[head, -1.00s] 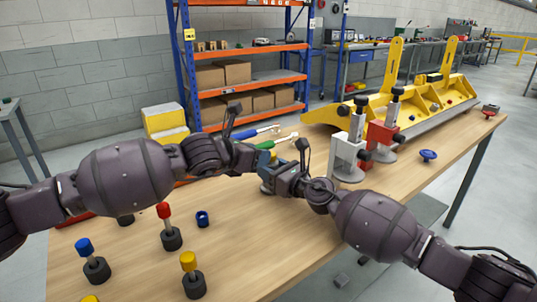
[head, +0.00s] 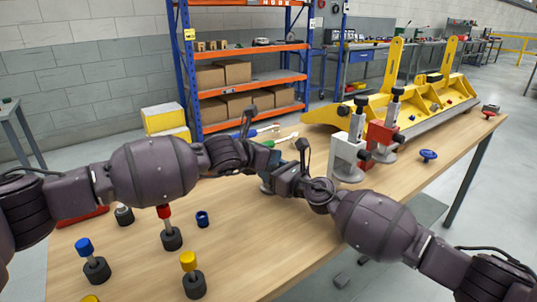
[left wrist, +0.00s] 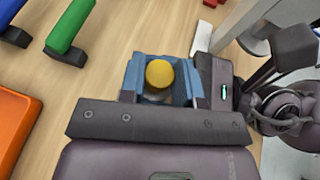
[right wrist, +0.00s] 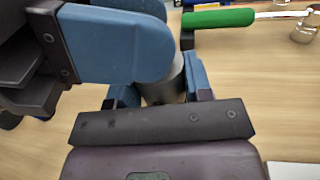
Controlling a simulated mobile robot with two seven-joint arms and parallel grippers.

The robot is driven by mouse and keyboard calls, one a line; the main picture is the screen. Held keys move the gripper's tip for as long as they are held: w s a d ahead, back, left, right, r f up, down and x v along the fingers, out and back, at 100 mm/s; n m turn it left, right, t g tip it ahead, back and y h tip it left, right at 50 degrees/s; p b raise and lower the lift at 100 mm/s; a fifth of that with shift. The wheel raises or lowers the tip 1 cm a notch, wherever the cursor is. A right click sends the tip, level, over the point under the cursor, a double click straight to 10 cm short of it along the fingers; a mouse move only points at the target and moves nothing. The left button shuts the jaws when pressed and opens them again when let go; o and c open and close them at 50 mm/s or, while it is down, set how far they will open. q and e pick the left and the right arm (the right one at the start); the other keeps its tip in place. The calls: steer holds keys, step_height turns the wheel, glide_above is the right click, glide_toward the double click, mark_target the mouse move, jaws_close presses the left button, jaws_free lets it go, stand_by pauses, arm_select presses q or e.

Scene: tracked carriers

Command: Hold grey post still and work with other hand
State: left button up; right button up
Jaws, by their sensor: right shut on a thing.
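The grey post (right wrist: 165,86) stands upright on the table in the right wrist view. My right gripper (right wrist: 160,92) is shut on it, with one blue finger on each side. A round yellow cap (left wrist: 160,73) shows above grey in the left wrist view, between blue fingers. My left gripper (left wrist: 158,88) is over it, its fingers apart on either side; contact with the cap cannot be made out. In the head view my left gripper (head: 272,160) and right gripper (head: 283,180) meet closely and hide most of the post. A left finger covers the post's top in the right wrist view.
Posts with blue (head: 84,245), red (head: 164,212) and yellow (head: 188,260) tops stand at the front left, near a blue ring (head: 202,219). White (head: 346,158) and red (head: 380,137) clamp stands and a yellow fixture (head: 430,98) are at the right. Green-handled (left wrist: 70,26) and blue-handled tools lie behind.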

arm_select(q)
steer(key=shift+c, duration=0.6)
steer(key=shift+a+m+g+h, duration=0.1)
steer(key=shift+m+g+h, duration=0.6)
steer(key=shift+m, duration=0.1)
steer(key=o, duration=0.6)
steer(key=shift+o, duration=0.2)
steer(key=v, duration=1.2)
